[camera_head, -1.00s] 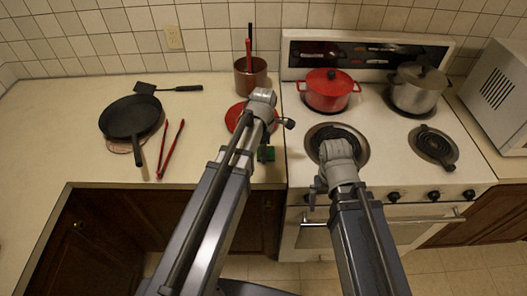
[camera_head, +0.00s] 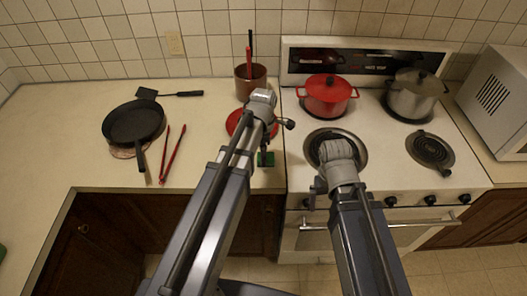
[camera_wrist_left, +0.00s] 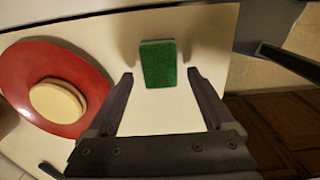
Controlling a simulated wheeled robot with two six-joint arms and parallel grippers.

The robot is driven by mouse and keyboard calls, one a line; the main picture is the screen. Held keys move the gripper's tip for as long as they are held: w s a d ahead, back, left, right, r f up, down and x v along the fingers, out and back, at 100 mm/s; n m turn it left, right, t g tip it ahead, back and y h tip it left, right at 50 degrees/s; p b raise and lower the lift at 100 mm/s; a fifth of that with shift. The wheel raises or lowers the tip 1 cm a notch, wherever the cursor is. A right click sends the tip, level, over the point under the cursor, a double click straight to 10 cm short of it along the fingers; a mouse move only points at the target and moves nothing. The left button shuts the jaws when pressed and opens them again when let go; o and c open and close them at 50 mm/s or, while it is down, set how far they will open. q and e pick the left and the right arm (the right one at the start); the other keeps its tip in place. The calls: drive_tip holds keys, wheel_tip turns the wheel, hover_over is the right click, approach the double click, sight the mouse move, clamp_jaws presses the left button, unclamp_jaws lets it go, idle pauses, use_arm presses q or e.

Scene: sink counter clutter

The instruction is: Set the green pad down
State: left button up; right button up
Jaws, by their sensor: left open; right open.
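The green pad (camera_head: 266,159) lies on the pale counter near its front edge, just left of the stove. It also shows in the left wrist view (camera_wrist_left: 158,63), flat on the counter. My left gripper (camera_wrist_left: 160,76) is open; the pad sits between and just beyond its fingertips, with a visible gap on each side. In the head view, my left arm hides part of the area around the pad. My right gripper (camera_head: 314,190) is open and empty in front of the stove, and its fingers are hard to make out.
A red plate (camera_head: 234,119) with a beige round item (camera_wrist_left: 56,101) lies beside the pad. Behind stands a brown utensil pot (camera_head: 250,83). Red tongs (camera_head: 172,152) and a black pan (camera_head: 133,121) lie left. The counter between tongs and plate is clear.

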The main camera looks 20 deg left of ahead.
use_arm(q)
wheel_tip(320, 180, up, 10)
drive_tip(key=p, duration=0.8)
drive_tip(key=shift+f+p, duration=0.2)
drive_tip(key=shift+p, duration=0.1)
drive_tip(key=shift+f, duration=0.15)
wheel_tip(320, 180, down, 12)
drive_tip(key=b, duration=1.2)
